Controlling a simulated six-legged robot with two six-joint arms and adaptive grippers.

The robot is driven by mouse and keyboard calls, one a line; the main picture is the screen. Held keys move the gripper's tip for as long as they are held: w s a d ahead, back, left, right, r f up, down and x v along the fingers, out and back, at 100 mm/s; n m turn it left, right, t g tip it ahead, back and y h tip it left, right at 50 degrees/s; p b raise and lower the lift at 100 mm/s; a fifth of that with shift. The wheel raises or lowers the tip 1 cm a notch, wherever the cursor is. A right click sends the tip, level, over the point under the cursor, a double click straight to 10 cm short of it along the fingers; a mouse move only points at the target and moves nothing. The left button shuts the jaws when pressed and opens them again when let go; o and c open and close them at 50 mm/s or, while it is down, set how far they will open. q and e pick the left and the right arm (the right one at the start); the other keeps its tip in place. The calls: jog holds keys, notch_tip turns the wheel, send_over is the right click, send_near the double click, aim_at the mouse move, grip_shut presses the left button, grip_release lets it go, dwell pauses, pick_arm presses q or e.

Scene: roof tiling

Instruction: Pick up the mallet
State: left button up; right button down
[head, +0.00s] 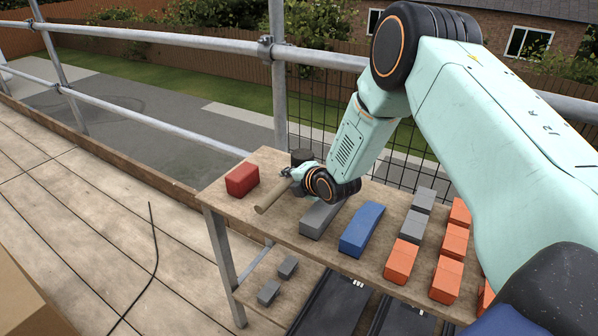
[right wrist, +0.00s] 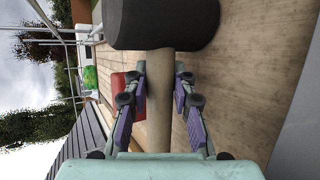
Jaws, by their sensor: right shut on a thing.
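The mallet has a wooden handle (head: 273,195) and a dark head (head: 301,157). In the head view it is at the left part of the wooden bench (head: 232,207). My right gripper (head: 291,177) is shut on the handle. In the right wrist view the handle (right wrist: 160,105) runs between the two fingers of my right gripper (right wrist: 160,80), and the black head (right wrist: 162,22) is just beyond the fingertips. Whether the mallet touches the bench top is hard to tell. My left gripper is not in view.
A red block (head: 242,179) lies left of the mallet. A grey block (head: 319,218), a blue block (head: 361,228) and several orange blocks (head: 402,261) lie to the right. A metal guard rail (head: 190,42) runs behind the bench. Small grey blocks (head: 269,291) are on a lower shelf.

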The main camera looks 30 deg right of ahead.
jog(key=shift+w+r, duration=0.2)
jog(key=shift+r, duration=0.2)
notch_tip(320, 180, up, 9)
jog(key=p, duration=0.2)
jog(key=shift+r+p, duration=0.15)
jog(key=shift+p, duration=0.2)
jog(key=c, duration=1.7)
grip_release()
grip_shut()
jog(key=shift+s, duration=0.15)
